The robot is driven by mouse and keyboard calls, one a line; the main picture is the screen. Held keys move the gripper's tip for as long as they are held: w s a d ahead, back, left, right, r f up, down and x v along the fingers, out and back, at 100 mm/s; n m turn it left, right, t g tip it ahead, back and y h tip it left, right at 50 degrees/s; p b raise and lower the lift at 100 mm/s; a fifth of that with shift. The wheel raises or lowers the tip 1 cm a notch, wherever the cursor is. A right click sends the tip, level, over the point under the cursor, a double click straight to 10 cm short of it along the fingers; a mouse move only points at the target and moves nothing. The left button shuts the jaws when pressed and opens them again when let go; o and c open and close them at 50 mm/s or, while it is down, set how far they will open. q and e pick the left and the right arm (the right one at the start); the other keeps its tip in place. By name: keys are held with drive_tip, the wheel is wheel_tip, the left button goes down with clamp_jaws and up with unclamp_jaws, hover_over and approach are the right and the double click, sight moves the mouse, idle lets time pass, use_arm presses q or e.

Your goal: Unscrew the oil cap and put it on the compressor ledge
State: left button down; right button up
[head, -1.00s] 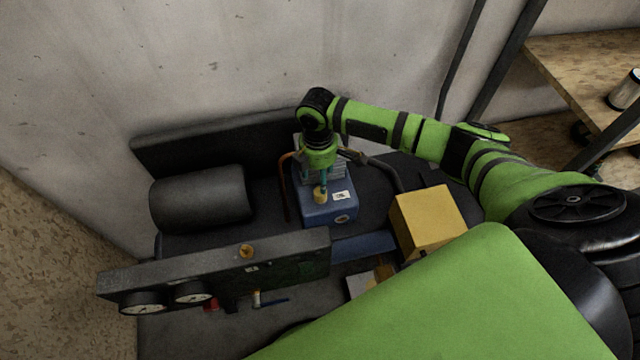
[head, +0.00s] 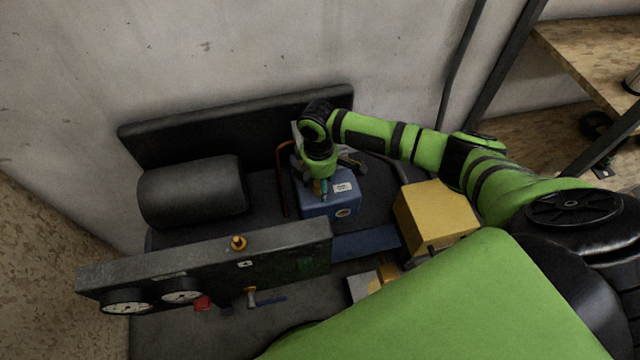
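The blue compressor block (head: 330,207) stands on the dark base, with a white label on its top and a round sight port on its front. My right gripper (head: 321,190) points down over the top of this block, with its teal fingertips at the block's left part. A sliver of the yellow oil cap (head: 317,187) shows at the fingertips; most of it is hidden. I cannot tell whether the fingers grip it or only stand around it. My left gripper is out of view.
A grey panel (head: 290,242) with two gauges, a brass knob (head: 238,243) and a valve crosses the front. A dark cylinder (head: 190,192) lies to the left. A yellow box (head: 436,216) stands to the right. A wooden shelf (head: 590,60) is at far right.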

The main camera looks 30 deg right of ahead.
drive_tip(key=c, duration=1)
drive_tip(key=shift+c, duration=0.4)
clamp_jaws()
drive_tip(key=shift+s, duration=0.1)
